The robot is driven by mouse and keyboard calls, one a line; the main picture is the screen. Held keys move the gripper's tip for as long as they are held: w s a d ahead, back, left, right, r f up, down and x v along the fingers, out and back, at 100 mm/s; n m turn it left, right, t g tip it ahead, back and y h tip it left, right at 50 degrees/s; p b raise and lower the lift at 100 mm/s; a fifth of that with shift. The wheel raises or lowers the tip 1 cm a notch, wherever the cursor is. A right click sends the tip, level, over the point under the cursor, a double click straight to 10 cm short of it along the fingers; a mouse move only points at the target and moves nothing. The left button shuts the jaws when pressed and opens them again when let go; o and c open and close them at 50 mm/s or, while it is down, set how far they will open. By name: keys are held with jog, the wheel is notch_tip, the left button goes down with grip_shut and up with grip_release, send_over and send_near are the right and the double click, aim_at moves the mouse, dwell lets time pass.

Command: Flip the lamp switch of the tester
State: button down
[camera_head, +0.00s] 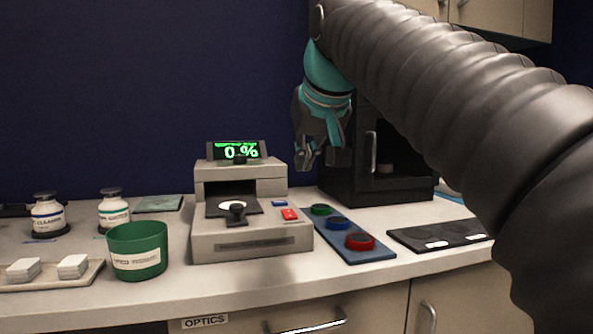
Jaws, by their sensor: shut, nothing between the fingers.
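The tester (252,210) is a light grey box on the counter, with a raised display (240,151) lit green and reading 0 %. A dark stage with a small white disc (232,205) and a dark knob lies in its open middle. On the right of its top are a red switch (290,214) and a small blue one (279,203); which is the lamp switch I cannot tell. My gripper (307,165) is shut and empty, pointing down, above and behind the tester's right side, apart from it.
A blue tray (362,254) with green, blue and red round pieces lies right of the tester. A dark open cabinet (345,190) stands behind it. A green cup (138,250), bottles (48,215) and a tray with white blocks (50,283) are at left. A black plate (440,234) lies right.

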jog(key=shift+v, duration=0.9)
jog(key=shift+s+f, duration=0.1)
jog(key=shift+f, duration=0.05)
